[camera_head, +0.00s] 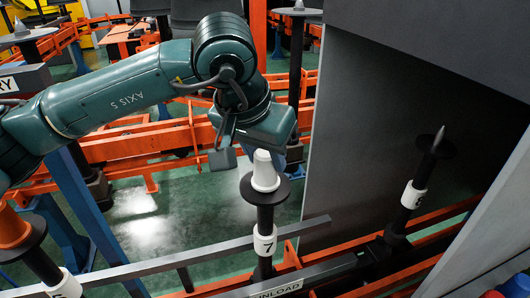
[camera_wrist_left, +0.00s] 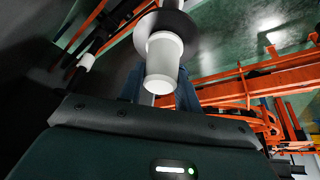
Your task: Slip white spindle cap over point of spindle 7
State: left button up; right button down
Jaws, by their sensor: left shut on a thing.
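The white spindle cap (camera_head: 264,172) is upright, narrow end up, at the top of spindle 7 (camera_head: 265,218), whose white collar reads 7. The point of spindle 7 is hidden by the cap. The cap's wide rim shows against the black disc; I cannot tell whether it touches it. My left gripper (camera_head: 262,155) is above and behind the cap, shut on its narrow end. In the left wrist view, the cap (camera_wrist_left: 163,58) lies between the fingers, with its rim toward the black disc (camera_wrist_left: 168,22). My right gripper is not in view.
A neighbouring spindle (camera_head: 424,175) with a bare grey point stands at the right. An orange cap (camera_head: 14,230) sits on a spindle at the left edge. A large dark panel (camera_head: 385,130) stands to the right of my left arm. A grey rail (camera_head: 215,252) runs in front.

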pick_arm(q)
jog(key=shift+f, duration=0.15)
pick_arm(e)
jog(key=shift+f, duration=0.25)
pick_arm(q)
jog(key=o, duration=1)
jog(key=shift+o, duration=0.2)
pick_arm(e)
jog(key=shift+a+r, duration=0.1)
pick_arm(q)
jog(key=shift+b+v, duration=0.3)
jog(key=shift+v, duration=0.8)
jog(key=v, duration=1.1)
jog(key=shift+b, duration=0.3)
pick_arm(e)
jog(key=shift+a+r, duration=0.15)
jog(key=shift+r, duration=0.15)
pick_arm(q)
jog(key=shift+s, duration=0.1)
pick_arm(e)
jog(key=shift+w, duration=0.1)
pick_arm(q)
jog(key=shift+f, duration=0.1)
